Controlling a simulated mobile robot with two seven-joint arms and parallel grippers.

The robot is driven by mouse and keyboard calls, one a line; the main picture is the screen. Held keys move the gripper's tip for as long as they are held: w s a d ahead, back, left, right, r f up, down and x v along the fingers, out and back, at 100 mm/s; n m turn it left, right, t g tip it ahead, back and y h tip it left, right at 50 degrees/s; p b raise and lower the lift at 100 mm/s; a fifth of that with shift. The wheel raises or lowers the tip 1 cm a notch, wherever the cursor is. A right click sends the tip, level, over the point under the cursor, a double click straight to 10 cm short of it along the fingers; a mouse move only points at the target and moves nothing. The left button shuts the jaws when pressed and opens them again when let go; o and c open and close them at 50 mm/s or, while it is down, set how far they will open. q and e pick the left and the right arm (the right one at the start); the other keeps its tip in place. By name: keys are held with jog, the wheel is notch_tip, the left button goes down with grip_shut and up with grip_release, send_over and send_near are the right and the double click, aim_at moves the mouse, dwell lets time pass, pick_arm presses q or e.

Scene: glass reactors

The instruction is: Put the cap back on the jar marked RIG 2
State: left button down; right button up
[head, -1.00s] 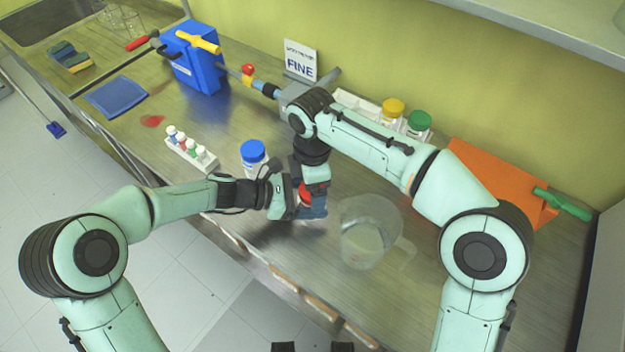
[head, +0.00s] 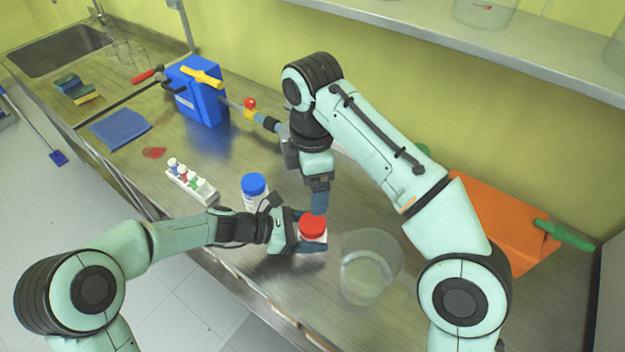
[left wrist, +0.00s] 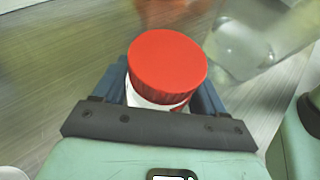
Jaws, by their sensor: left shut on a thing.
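A white jar (left wrist: 150,101) with a red cap (head: 313,224) on top stands in my left gripper (head: 311,240). The left wrist view shows the red cap (left wrist: 167,64) from above, seated on the jar, with the blue fingers on both sides of the jar. The cap looks about level. No RIG 2 mark can be read; the jar's label is hidden. My right gripper (head: 318,203) hangs fingers down just above and behind the red cap, apart from it. Its fingers overlap in view, so their opening is unclear.
A blue-capped jar (head: 254,188) stands left of the red one. A clear beaker (head: 368,270) stands close on the right. A white rack of small vials (head: 192,185), a blue container (head: 197,92) and an orange object (head: 490,222) are farther off. The bench front edge is near.

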pick_arm(q)
grip_release()
jog(key=v, duration=1.3)
jog(key=shift+a, duration=0.2)
jog(key=shift+s, duration=0.1)
